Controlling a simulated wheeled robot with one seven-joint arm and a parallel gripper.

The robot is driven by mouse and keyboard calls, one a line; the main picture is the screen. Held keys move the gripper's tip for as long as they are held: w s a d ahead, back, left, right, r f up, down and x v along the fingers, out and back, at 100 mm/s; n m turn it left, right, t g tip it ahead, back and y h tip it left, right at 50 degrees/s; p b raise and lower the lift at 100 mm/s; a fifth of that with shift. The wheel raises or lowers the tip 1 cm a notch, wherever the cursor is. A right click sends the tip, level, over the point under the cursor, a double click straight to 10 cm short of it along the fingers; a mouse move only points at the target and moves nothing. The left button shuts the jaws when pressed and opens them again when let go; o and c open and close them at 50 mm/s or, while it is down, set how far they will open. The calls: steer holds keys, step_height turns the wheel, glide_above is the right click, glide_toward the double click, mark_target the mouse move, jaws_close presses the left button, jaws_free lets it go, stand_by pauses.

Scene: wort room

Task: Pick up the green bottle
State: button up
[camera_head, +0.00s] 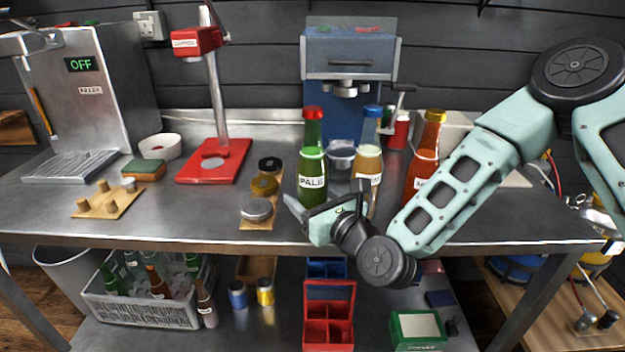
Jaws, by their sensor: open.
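The green bottle (312,162) stands upright on the metal table. It has a red cap and a white label that partly reads "PALE". My gripper (322,196) is at its lower front, jaws open, with one finger showing to the left of the bottle and the other near the bottle to its right (368,161). The gripper hides the green bottle's base. I cannot tell whether a finger touches either bottle.
The amber bottle with a blue cap stands close on the right, and an orange bottle (424,155) stands beyond it. Round jars on a wooden strip (258,226) are close on the left. A blue machine (349,60) stands behind. A red stand (213,160) is farther left.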

steer(key=shift+w+a, duration=0.3)
steer(key=shift+w, duration=0.2)
steer(key=c, duration=0.9)
steer(key=shift+c, duration=1.2)
steer(key=shift+r, duration=0.1)
